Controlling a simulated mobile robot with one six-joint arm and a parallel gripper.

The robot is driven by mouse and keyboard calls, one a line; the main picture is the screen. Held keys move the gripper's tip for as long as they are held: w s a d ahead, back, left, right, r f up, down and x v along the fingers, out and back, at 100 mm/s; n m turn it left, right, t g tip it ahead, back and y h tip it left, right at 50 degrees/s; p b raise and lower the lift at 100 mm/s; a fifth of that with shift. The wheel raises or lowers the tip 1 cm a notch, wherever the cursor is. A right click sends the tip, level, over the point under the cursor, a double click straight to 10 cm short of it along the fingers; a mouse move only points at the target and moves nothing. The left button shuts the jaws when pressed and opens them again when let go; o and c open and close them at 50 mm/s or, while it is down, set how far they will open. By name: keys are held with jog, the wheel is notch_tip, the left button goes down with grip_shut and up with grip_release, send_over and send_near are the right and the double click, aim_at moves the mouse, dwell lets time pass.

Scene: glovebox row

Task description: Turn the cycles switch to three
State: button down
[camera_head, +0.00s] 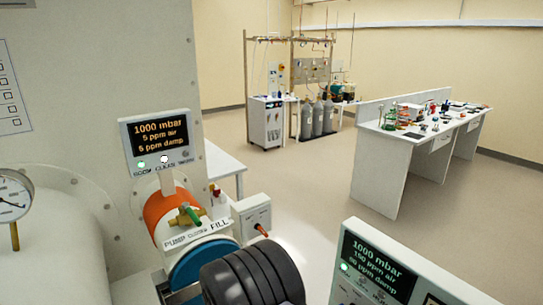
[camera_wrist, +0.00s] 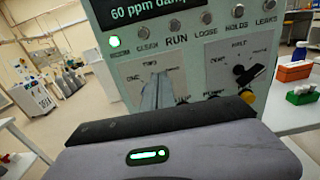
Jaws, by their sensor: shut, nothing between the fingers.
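In the wrist view a pale control panel (camera_wrist: 135,45) fills the upper middle, tilted in the picture. The cycles switch plate (camera_wrist: 133,72) is on its left part, with ONE and TWO readable around the top; the right-hand label is partly hidden. My gripper (camera_wrist: 160,84) is shut in front of this plate, its grey fingers upright over the middle. They hide the switch knob, so its setting and any touch cannot be told. In the head view the panel (camera_head: 382,262) shows at the bottom right; its switches are out of frame.
A second switch with a black knob (camera_wrist: 247,72) sits to the right on the panel. A row of buttons, one lit green (camera_wrist: 114,41), runs above. In the head view a gauge (camera_head: 14,196) and a valve with a green handle (camera_head: 190,214) are left. Open floor lies beyond.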

jog(key=s+a+m+b, duration=0.2)
jog(key=a+m+b, duration=0.3)
jog(key=m, duration=0.1)
jog(key=x, duration=0.7)
jog(key=shift+w+a+f+b, duration=0.1)
jog(key=shift+f+b, duration=0.2)
jog(key=shift+f, duration=0.2)
dwell(1.0)
jog(key=shift+s, duration=0.2)
dwell(0.4)
jog(key=shift+s+d+f+b, duration=0.35)
jog(key=shift+s+d+f, duration=0.2)
jog(key=shift+s+d, duration=0.1)
jog(key=shift+r, duration=0.1)
dwell(0.4)
